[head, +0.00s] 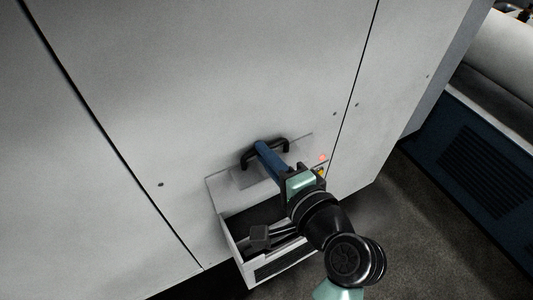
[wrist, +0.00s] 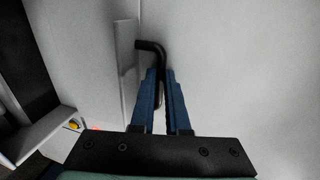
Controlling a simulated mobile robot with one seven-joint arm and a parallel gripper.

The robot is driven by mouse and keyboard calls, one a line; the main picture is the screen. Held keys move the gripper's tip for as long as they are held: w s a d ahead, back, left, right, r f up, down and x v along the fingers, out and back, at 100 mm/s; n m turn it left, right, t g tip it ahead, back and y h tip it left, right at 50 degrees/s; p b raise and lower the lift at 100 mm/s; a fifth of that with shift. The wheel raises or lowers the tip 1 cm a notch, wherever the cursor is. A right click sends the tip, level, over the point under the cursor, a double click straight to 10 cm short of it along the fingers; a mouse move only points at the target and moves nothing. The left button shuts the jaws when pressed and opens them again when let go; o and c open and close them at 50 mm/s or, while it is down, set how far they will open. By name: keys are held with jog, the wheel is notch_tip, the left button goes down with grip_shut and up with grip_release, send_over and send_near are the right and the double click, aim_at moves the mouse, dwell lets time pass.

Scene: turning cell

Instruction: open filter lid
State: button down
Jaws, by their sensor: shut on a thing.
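The filter lid (head: 223,187) is a light grey panel at the top of a low box on the white cabinet front in the head view. A black bar handle (head: 281,145) sits on it, and the handle also shows in the wrist view (wrist: 148,46). My gripper (head: 259,146) has its blue fingers at the handle. In the wrist view my gripper (wrist: 161,75) is shut on the handle's bar, with the fingers on both sides of it. The lid stands up against the cabinet, and the box below is open at the top. My arm hides part of the lid and box.
The box (head: 242,263) has a dark inside and a black grille on its front. A red light (head: 323,157) glows beside the lid. The grey floor (head: 410,245) is clear at right, before a dark blue machine base (head: 480,165).

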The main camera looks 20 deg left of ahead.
dwell(0.6)
jog(key=d+f+b, duration=0.1)
jog(key=b, duration=0.1)
jog(key=shift+s+y+b, duration=0.3)
jog(key=shift+s, duration=0.1)
jog(key=shift+s+d+t, duration=0.3)
jog(key=shift+s+d, duration=0.4)
jog(key=shift+d, duration=0.25)
jog(key=c, duration=1.2)
grip_release()
jog(key=shift+f, duration=0.1)
jog(key=b+v, duration=0.3)
jog(key=v, duration=0.9)
jog(key=shift+s+d, duration=0.2)
jog(key=shift+d, duration=0.15)
